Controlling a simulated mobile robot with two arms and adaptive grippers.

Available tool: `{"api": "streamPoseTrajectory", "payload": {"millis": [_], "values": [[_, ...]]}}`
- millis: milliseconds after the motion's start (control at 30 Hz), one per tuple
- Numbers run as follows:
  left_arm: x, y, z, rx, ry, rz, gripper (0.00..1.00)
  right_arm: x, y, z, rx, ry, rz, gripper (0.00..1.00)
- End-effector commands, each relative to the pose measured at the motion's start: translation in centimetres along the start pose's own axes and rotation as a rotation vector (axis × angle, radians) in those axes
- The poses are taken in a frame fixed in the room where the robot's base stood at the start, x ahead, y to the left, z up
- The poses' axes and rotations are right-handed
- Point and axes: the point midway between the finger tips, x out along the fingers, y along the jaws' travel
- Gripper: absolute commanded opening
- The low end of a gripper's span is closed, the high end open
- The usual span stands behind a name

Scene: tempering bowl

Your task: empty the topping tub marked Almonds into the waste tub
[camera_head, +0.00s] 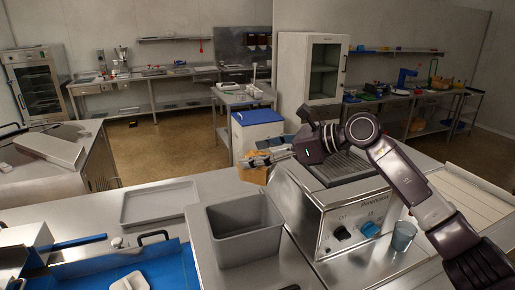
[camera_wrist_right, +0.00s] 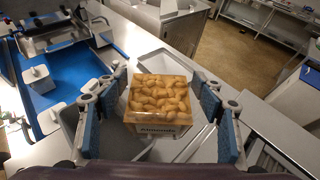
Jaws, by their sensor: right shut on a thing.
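The topping tub (camera_wrist_right: 157,130) is clear, full of tan nuts, and its front label appears to read Almonds. My right gripper (camera_wrist_right: 160,108) is shut on it, with a blue-padded finger on each side. In the head view the tub (camera_head: 254,174) hangs upright from my right gripper (camera_head: 268,159), beyond the grey waste tub and to its right. The waste tub (camera_head: 240,230) is an open grey bin on the steel counter; the inside that shows looks empty. My left gripper is not in view.
A shallow grey tray (camera_head: 160,203) and a blue work surface (camera_head: 125,262) lie to the left. A blue-lidded white bin (camera_head: 257,130) stands behind.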

Motion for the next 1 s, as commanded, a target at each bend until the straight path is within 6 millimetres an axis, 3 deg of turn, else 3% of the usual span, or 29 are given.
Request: {"api": "streamPoseTrajectory", "payload": {"millis": [100,200,333,433,600,1000], "values": [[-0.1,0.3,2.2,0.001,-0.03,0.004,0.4,-0.1,0.6,0.0,-0.104,-0.001,-0.041,0.29],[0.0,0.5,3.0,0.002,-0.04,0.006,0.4,-0.1,1.2,0.0,-0.231,-0.002,-0.094,0.29],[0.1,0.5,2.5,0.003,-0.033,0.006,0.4,0.1,2.3,-0.4,-0.418,0.0,-0.17,0.29],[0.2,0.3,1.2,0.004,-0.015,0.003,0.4,0.4,3.1,-1.0,-0.56,-0.002,-0.228,0.29],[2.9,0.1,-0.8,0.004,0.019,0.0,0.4,1.0,4.3,-2.4,-0.786,-0.004,-0.323,0.29],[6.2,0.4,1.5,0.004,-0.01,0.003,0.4,1.4,7.8,-3.3,-1.271,-0.003,-0.524,0.29]]}}
